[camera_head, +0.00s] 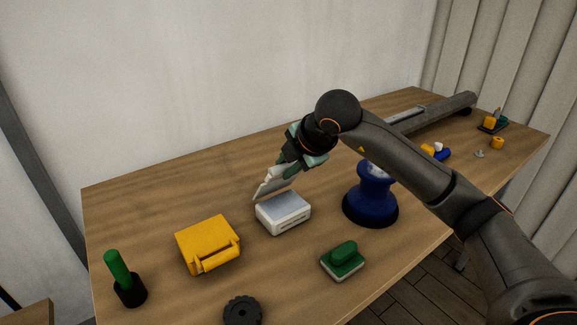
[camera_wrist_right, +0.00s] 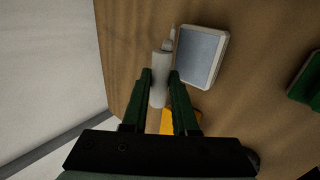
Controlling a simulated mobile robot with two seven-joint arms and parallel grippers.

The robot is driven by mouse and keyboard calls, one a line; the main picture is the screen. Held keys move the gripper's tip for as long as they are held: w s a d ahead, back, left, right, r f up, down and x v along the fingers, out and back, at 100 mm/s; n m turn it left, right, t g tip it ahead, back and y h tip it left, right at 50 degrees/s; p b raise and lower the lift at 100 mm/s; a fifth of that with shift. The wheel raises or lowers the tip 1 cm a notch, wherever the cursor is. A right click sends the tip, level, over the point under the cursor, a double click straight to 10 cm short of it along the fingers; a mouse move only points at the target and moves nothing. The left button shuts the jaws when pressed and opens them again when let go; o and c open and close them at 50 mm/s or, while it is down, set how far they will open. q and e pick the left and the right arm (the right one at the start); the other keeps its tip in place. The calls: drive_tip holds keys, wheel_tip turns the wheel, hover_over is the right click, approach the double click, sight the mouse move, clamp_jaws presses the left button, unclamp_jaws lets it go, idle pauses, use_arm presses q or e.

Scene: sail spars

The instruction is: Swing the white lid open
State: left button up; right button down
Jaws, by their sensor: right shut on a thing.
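A small white box (camera_head: 284,227) with a grey-blue top face sits mid-table; it also shows in the right wrist view (camera_wrist_right: 222,62). A pale, thin piece that looks like the white lid (camera_head: 270,187) stands tilted up along the box's back-left edge. My right gripper (camera_head: 284,171) is shut on its pale, rounded grip part (camera_wrist_right: 159,82), above and behind the box. The joint between lid and box is too small to make out. My left gripper is not in view.
A yellow box (camera_head: 207,240) stands close on the left, a blue pedestal (camera_head: 371,195) on the right. A green-handled block (camera_head: 343,262), a dark wheel (camera_head: 242,311) and a green peg in a black base (camera_head: 124,280) are nearer the front. The table behind the yellow box is clear.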

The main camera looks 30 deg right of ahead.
drive_tip(key=shift+w+r+p, duration=0.45)
drive_tip(key=shift+w+p, duration=0.05)
drive_tip(key=shift+w, duration=0.15)
drive_tip(key=shift+w+a+r, duration=0.1)
drive_tip(key=shift+w+r, duration=0.05)
drive_tip(key=shift+w, duration=0.6)
drive_tip(key=c, duration=0.6)
unclamp_jaws()
